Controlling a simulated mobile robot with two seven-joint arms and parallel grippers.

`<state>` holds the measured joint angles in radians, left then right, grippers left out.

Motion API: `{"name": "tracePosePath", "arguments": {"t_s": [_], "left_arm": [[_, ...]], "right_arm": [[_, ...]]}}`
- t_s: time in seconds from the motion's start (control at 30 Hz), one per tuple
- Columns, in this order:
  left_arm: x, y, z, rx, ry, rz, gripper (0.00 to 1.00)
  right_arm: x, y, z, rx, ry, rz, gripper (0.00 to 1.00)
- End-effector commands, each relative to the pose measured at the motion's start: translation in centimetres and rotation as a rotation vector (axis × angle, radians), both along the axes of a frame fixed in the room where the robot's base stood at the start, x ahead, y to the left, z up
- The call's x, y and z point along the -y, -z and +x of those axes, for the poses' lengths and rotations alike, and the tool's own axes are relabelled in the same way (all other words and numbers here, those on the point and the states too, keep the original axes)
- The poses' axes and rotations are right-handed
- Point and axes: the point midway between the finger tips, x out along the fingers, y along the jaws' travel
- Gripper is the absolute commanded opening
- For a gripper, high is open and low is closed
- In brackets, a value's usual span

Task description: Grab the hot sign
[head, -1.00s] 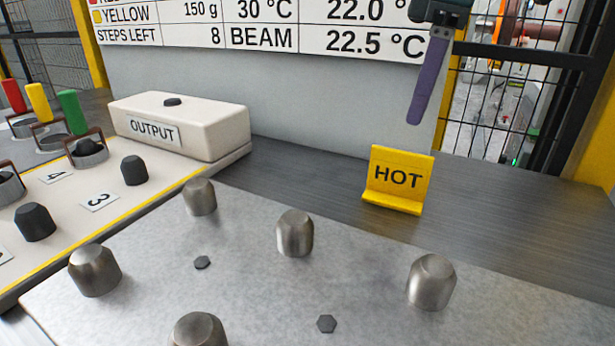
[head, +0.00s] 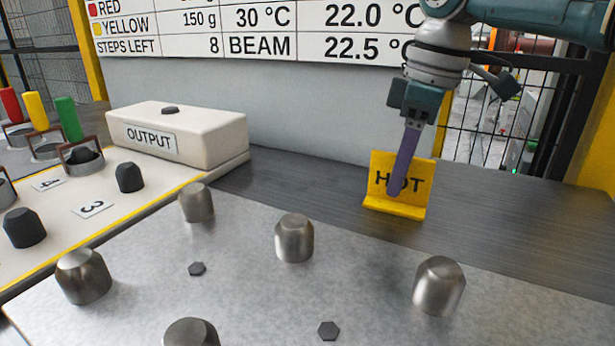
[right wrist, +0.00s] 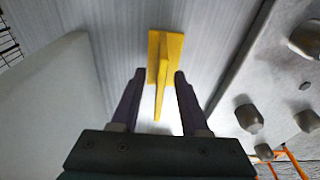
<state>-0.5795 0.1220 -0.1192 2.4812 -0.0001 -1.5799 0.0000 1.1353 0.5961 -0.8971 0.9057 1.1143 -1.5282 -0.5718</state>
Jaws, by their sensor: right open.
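The yellow hot sign (head: 383,207) stands upright on the dark table, with black "HOT" lettering on its face. My right gripper (head: 397,190) hangs pointing down in front of the sign in the head view, and a purple finger covers part of the lettering. In the right wrist view the sign (right wrist: 163,60) lies between the tips of the two open fingers (right wrist: 160,73), with its thin upright plate running down between them. A gap shows on each side, so the fingers do not look closed on it. My left gripper is not in view.
A grey metal plate (head: 240,270) with several steel pegs is in front of the sign. A white OUTPUT box (head: 205,135) stands to the left. A printed board (head: 270,30) and a grey wall are behind. Dark table (head: 500,235) is free right of the sign.

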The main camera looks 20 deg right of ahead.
Motion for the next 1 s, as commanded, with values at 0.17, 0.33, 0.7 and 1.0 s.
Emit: {"name": "tracePosePath", "arguments": {"t_s": [0.17, 0.33, 0.7, 1.0], "left_arm": [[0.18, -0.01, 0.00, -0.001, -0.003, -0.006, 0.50], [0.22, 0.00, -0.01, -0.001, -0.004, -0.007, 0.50], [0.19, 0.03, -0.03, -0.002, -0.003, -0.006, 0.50], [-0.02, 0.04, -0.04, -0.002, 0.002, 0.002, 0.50]], "right_arm": [[-0.01, -0.03, 0.00, 0.000, 0.000, 0.000, 0.32], [0.00, -0.04, -0.01, 0.000, 0.000, 0.000, 0.12], [0.00, -0.05, -0.01, 0.000, 0.000, 0.000, 0.00], [0.00, -0.06, 0.00, 0.000, 0.000, 0.000, 0.00]]}}
